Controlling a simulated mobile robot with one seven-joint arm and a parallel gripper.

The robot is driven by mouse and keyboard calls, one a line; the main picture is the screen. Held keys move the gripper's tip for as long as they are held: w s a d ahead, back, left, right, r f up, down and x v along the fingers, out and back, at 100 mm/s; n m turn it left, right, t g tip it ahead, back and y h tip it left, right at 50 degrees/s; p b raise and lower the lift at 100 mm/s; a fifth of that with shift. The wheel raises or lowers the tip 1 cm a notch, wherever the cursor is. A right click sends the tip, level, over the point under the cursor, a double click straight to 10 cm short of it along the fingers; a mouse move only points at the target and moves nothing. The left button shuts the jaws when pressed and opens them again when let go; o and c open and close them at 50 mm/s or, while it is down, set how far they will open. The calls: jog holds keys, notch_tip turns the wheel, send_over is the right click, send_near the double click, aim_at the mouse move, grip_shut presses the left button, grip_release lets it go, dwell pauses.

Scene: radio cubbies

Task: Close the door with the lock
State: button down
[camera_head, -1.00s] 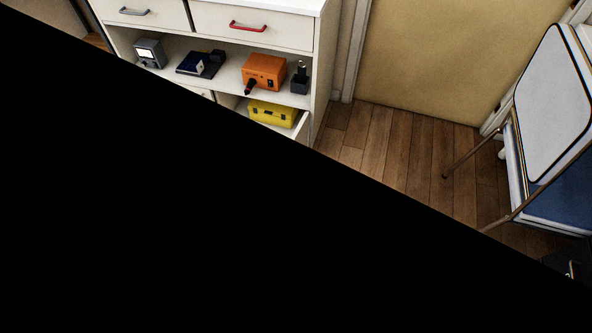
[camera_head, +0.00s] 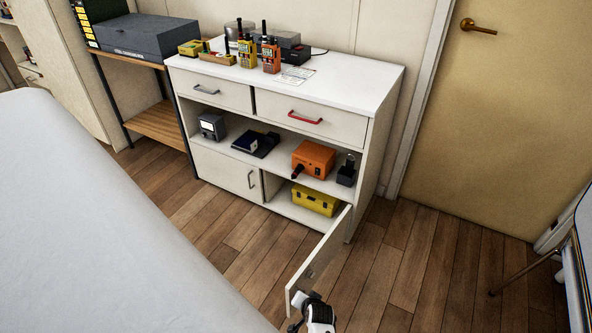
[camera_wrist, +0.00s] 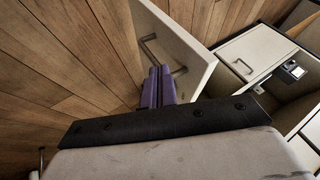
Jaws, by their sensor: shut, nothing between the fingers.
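The white cabinet's lower right door (camera_head: 322,258) stands swung open, out over the floor, with the yellow case (camera_head: 315,199) in the compartment behind it. A small mark (camera_head: 309,274) shows on the door face, too small to tell if it is a lock. My gripper (camera_head: 302,299) is at the door's free end in the head view. In the wrist view, its purple fingers (camera_wrist: 159,86) are shut together and empty, close to the door (camera_wrist: 184,35) and its bar handle (camera_wrist: 150,46). I cannot tell whether they touch. The lower left door (camera_head: 228,172) is closed.
An orange box (camera_head: 313,158) and small devices sit on the open shelf. Radios (camera_head: 271,56) stand on the cabinet top. A white-covered surface (camera_head: 90,220) fills the left, and a chair (camera_head: 575,270) stands at right. Wood floor (camera_head: 400,270) is clear between.

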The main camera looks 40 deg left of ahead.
jog(key=shift+s+a+r, duration=0.1)
jog(key=shift+s+a, duration=0.05)
jog(key=shift+a, duration=0.75)
jog(key=shift+s+a+r, duration=0.1)
jog(key=shift+a, duration=0.75)
